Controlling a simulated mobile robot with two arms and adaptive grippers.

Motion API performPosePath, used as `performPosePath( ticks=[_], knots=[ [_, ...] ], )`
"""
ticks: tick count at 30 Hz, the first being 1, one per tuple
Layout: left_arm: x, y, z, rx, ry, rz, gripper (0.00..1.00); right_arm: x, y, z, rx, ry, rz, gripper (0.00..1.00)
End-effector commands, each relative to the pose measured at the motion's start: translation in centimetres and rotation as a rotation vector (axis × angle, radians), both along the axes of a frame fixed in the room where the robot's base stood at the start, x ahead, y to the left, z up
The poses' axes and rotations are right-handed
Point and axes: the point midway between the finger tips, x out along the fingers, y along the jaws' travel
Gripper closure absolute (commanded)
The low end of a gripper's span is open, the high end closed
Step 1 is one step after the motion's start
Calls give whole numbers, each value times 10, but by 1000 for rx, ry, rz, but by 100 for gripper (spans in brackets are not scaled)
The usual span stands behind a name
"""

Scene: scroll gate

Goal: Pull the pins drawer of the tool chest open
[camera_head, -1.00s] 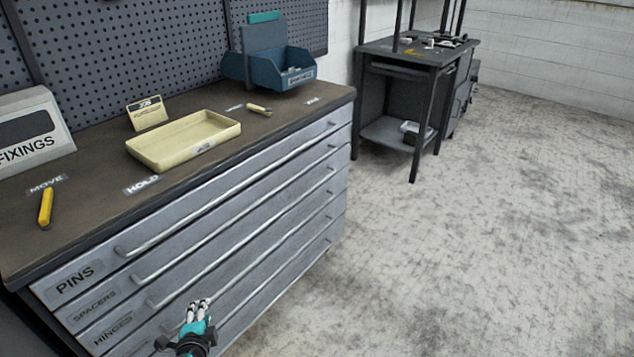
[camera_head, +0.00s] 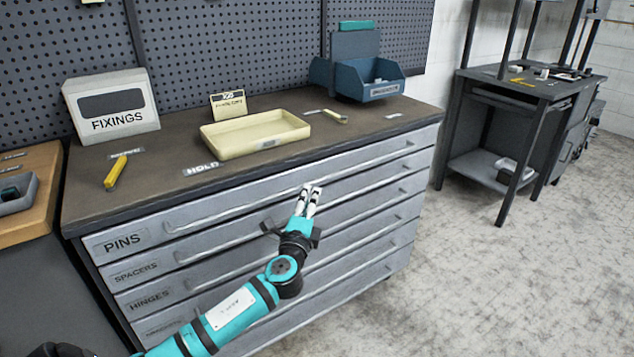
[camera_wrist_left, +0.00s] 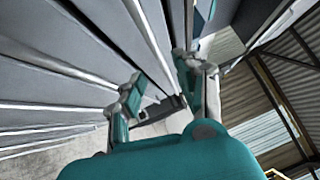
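The grey tool chest (camera_head: 225,247) has a column of drawers with long bar handles. The top drawer, labelled PINS (camera_head: 124,242), is shut, flush with the drawers below. Its handle (camera_head: 235,207) runs along its front. My left gripper (camera_head: 311,190) is in front of the chest, its fingertips near the middle of that handle in the picture; I cannot tell whether they touch it. In the left wrist view the two fingers (camera_wrist_left: 158,88) are apart, and a handle bar (camera_wrist_left: 147,32) runs toward the gap between them. My right gripper is not in view.
On the chest top are a FIXINGS box (camera_head: 113,108), a yellow tray (camera_head: 255,136), a yellow tool (camera_head: 116,172) and a blue bin (camera_head: 372,80). A wooden-edged bench (camera_head: 42,215) adjoins at left. The floor (camera_head: 500,285) at right is clear.

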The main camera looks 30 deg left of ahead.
Motion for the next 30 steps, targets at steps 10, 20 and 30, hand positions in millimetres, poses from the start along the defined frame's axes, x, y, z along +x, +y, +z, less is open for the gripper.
performPosePath(
  ticks=[10, 20, 30],
  knots=[
    [57, 23, 8, 0, 0, 0, 66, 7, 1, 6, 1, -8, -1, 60],
    [69, 27, 9, -2, 2, -1, 66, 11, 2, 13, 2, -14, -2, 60],
    [69, 27, 9, -2, 2, -1, 93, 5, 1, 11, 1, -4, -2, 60]
  ],
)
